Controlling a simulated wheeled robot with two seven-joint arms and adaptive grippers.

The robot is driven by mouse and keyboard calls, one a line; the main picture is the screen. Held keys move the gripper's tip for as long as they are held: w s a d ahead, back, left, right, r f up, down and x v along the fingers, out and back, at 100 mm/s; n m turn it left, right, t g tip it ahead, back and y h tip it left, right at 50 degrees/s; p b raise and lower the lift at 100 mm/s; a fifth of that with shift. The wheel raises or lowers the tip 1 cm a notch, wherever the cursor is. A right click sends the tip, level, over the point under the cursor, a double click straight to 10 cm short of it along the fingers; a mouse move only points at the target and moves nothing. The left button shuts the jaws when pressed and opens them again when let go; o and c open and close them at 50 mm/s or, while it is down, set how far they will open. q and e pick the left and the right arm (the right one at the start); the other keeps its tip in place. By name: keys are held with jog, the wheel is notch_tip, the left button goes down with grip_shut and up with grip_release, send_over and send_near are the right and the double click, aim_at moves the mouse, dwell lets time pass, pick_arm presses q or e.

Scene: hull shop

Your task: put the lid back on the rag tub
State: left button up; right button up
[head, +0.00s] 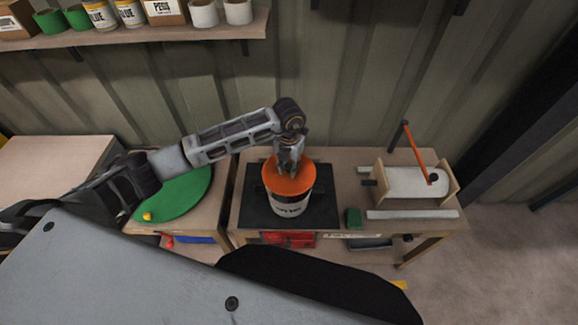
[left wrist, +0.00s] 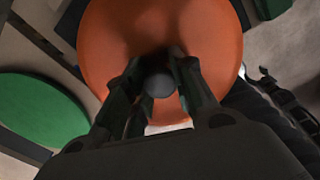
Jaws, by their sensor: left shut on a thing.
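The rag tub (head: 290,208) is a white tub with dark lettering, standing on a black mat (head: 322,217) on the right-hand bench. The orange lid (head: 275,181) is at the top of the tub; from here I cannot tell whether it is fully seated. My left gripper (head: 290,165) comes down from above and is shut on the lid's dark round knob. In the left wrist view the lid (left wrist: 205,40) fills the upper middle, with the knob (left wrist: 160,85) between the fingers. A little of the white tub shows below the lid there.
A white roller device with an orange handle (head: 416,152) stands to the right on the bench, with a pale bar (head: 412,214) and a small green block (head: 353,217) near it. A green disc (head: 185,195) lies on the left bench. A shelf (head: 140,38) with tubs and boxes hangs above.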

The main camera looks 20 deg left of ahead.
aim_at(289, 172)
pick_arm(q)
jog(key=shift+f, duration=0.15)
jog(key=shift+f+b, duration=1.1)
jog(key=shift+f, duration=0.75)
jog(key=shift+f+b, duration=0.85)
jog(key=shift+f, duration=0.35)
jog(key=shift+f+b, duration=0.2)
jog(key=shift+b, duration=0.3)
dwell(1.0)
dwell(0.4)
jog(key=o, duration=1.1)
